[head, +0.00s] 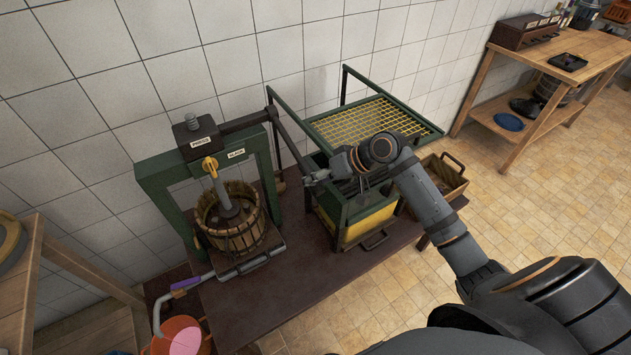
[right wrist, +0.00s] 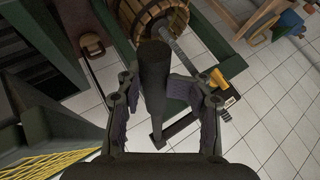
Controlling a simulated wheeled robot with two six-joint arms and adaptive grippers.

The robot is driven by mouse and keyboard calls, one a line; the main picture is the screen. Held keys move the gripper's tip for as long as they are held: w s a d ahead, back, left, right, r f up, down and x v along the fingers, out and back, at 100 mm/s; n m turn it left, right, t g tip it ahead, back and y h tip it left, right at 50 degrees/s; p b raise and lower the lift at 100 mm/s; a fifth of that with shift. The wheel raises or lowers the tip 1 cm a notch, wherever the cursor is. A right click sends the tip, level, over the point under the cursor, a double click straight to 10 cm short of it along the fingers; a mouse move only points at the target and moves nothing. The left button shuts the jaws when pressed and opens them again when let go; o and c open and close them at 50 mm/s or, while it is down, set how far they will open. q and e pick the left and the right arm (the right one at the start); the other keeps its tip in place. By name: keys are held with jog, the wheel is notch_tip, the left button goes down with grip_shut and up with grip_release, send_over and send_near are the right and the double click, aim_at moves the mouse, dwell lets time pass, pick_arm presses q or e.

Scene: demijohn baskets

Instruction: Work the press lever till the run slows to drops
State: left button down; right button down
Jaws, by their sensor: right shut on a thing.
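The press (head: 190,135) has a green frame and a dark head with labels. Its slatted wooden basket (head: 232,220) stands on a tray with a screw rising from it. The dark press lever (head: 246,121) runs right from the head and bends down towards my right gripper (head: 317,178). In the right wrist view, the fingers of my right gripper (right wrist: 163,92) are shut around the lever's thick dark grip (right wrist: 154,70). An orange bucket (head: 200,322) with pink inside stands below the tray, beside a grey tube (head: 158,312) with a purple end. No stream can be made out. My left gripper is out of view.
A green machine with a yellow grid (head: 365,122) stands right of the press, close to my right arm. A wooden crate (head: 447,187) is beyond it. A wooden bench (head: 560,75) is at the far right. The dark table (head: 285,295) is clear in front.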

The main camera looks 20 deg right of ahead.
jog(key=shift+f, duration=0.1)
jog(key=c, duration=1.1)
grip_release()
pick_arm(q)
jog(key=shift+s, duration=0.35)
pick_arm(e)
jog(key=shift+o, duration=0.2)
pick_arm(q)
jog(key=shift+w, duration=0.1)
pick_arm(e)
jog(key=v, duration=0.7)
jog(key=shift+d+r, duration=0.2)
jog(key=shift+r, duration=0.05)
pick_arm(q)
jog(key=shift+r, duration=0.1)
pick_arm(e)
jog(key=shift+r, duration=0.15)
